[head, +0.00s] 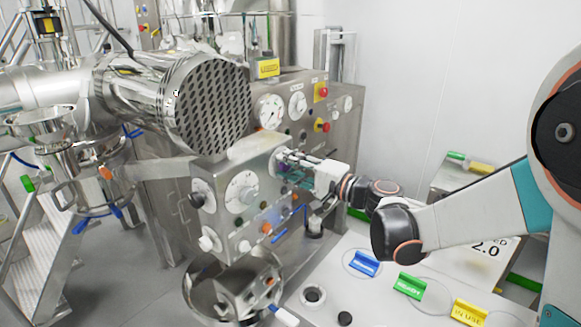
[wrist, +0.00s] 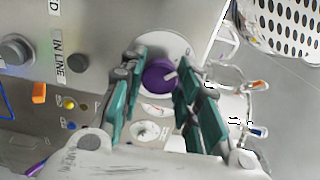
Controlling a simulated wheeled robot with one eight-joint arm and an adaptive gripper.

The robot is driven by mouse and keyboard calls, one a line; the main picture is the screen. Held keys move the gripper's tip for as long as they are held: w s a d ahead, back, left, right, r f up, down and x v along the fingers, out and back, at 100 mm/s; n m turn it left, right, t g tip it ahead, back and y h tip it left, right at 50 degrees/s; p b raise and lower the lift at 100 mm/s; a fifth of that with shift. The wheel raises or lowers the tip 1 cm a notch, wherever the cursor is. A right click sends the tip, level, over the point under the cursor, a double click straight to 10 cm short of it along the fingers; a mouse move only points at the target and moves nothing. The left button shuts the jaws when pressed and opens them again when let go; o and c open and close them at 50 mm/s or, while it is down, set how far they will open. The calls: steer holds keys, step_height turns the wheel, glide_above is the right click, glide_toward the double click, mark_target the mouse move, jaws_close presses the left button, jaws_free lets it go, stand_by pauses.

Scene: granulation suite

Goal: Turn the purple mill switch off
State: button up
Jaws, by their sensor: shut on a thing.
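The purple mill switch (wrist: 158,76) is a round knob on a pale round dial plate on the steel control box. A white pointer mark on it points to the upper right in the wrist view. My gripper (wrist: 161,66) has its green-padded fingers on either side of the knob and is shut on it. In the head view my gripper (head: 287,158) reaches the right side of the control box (head: 243,165). There the fingers hide the knob. The dial's lettering cannot be read.
A perforated steel drum (head: 210,103) overhangs the box. Gauges (head: 270,112) and red buttons (head: 321,92) are on the cabinet behind. An orange control (wrist: 39,93) is near the knob.

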steer(key=o, duration=1.1)
steer(key=shift+s, duration=0.1)
steer(key=v, duration=1.2)
